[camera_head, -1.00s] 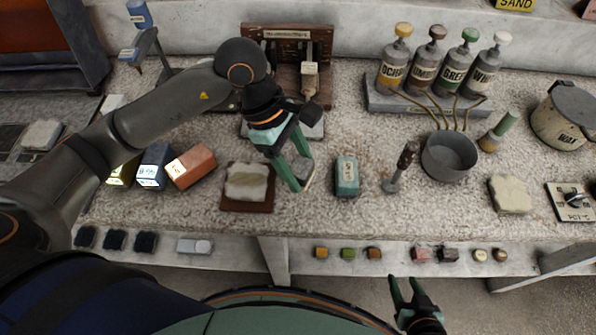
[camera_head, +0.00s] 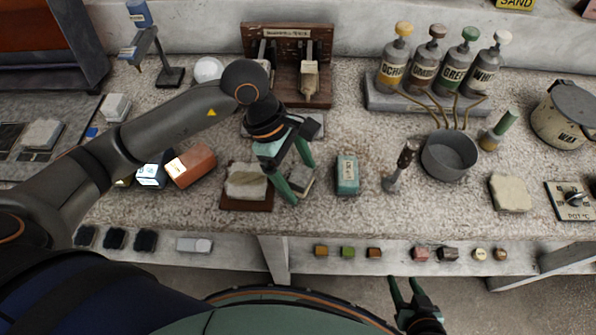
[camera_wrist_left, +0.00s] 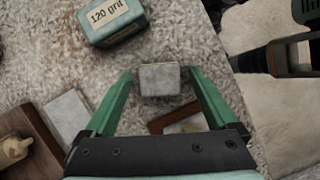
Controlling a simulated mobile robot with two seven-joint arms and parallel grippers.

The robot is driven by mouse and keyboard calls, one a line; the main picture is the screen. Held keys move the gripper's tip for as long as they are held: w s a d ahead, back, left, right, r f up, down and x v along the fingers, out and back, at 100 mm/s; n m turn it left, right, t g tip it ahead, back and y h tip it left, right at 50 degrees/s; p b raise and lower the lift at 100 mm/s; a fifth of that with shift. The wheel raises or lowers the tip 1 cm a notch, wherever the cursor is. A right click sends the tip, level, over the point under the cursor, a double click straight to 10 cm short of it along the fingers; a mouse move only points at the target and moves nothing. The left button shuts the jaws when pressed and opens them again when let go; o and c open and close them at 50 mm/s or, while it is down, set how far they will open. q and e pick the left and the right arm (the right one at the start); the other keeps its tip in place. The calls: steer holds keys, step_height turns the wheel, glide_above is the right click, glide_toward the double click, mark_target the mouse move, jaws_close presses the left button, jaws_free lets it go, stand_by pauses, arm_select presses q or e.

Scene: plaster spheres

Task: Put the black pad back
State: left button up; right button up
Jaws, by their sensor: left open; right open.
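Three small black pads (camera_head: 115,239) sit in a row on the ledge below the bench's front edge, at the left in the head view. My left gripper (camera_head: 302,181) is open, low over the bench just right of a brown board with a pale slab (camera_head: 247,182). A small grey block (camera_head: 301,177) lies between its fingers; in the left wrist view the block (camera_wrist_left: 160,79) shows between the green fingertips, not clamped. I cannot tell whether this block is the black pad. My right gripper (camera_head: 403,279) is open and empty in front of the bench.
A teal "120 grit" block (camera_head: 347,174) stands right of my left gripper; a tool (camera_head: 402,166) and grey pot (camera_head: 449,156) are further right. A red-brown block (camera_head: 191,165) and a blue one (camera_head: 153,169) lie left. A wooden rack (camera_head: 287,45) stands behind.

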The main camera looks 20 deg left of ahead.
arm_select(q)
steer(key=shift+r, duration=0.15)
steer(key=shift+w+a+r, duration=0.1)
steer(key=shift+r, duration=0.15)
steer(key=v, duration=1.1)
steer(key=shift+r, duration=0.25)
